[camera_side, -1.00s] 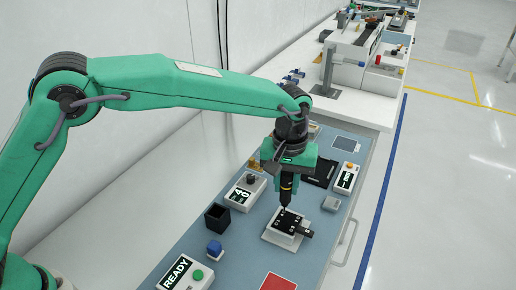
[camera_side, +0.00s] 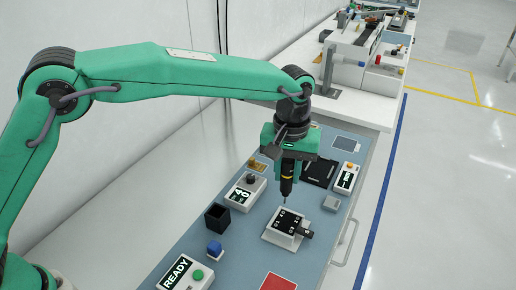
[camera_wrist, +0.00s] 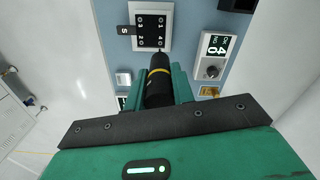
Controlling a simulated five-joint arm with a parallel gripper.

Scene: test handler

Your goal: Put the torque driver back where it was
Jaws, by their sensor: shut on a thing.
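The torque driver (camera_side: 287,186) is black with a yellow band and a thin metal tip. My gripper (camera_side: 288,166) is shut on it and holds it upright, pointing down. In the wrist view the driver (camera_wrist: 159,87) sits between the green fingers of my gripper (camera_wrist: 156,90). Its tip hangs near the far edge of a black numbered plate (camera_side: 288,222) on a white block (camera_side: 272,236), seemingly above it. The plate also shows in the wrist view (camera_wrist: 151,34), just beyond the driver tip. The driver's upper end is hidden by my gripper.
A black open box (camera_side: 217,217) and a dial unit reading 40 (camera_side: 245,192) stand left of the block. A blue button (camera_side: 215,249) and a READY box (camera_side: 187,273) are in front. A black tray (camera_side: 319,171) lies behind; a red pad (camera_side: 278,282) lies near the front.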

